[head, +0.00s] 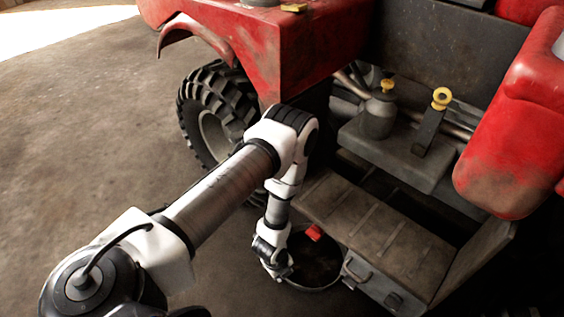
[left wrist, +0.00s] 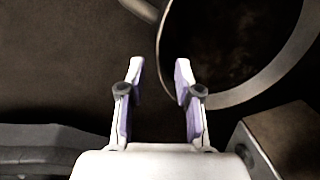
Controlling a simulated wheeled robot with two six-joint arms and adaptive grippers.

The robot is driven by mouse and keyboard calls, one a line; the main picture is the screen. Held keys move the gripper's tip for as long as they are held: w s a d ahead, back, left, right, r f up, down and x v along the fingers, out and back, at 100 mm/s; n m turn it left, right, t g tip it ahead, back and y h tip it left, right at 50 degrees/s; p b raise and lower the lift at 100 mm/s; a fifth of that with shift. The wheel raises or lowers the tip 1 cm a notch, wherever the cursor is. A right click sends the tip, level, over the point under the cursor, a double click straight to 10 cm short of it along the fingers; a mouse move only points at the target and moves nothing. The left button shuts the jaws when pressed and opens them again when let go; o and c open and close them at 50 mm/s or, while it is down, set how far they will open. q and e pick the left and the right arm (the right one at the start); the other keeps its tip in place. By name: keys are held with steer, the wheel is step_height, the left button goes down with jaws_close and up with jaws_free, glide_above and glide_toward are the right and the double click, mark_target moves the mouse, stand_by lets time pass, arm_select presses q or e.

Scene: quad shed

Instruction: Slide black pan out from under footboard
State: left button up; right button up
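The black pan (head: 318,262) is a round, shallow pan with a dark inside and a lighter rim. It is on the floor at the near-left edge of the footboard (head: 375,228), and its far side is partly hidden by the board and my arm. My left gripper (head: 280,270) is low at the pan's left edge. In the left wrist view the left gripper (left wrist: 160,65) is open and empty. Its right finger overlaps the pan's rim (left wrist: 250,95) and its left finger is outside. Contact cannot be told. My right gripper is not in view.
A grey metal box (head: 375,282) with a latch stands right of the pan, below the footboard. A red piece (head: 314,232) shows above the pan. The red quad's wheel (head: 212,120) is behind my arm. Open floor (head: 90,130) lies to the left.

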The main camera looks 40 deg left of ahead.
arm_select(q)
steer(key=f+b, duration=0.1)
steer(key=f, duration=0.1)
steer(key=w+f+b, duration=0.1)
steer(key=f, duration=0.1)
steer(key=shift+d+f, duration=0.1)
steer(key=shift+f, duration=0.25)
steer(key=shift+s, duration=0.1)
jaws_close()
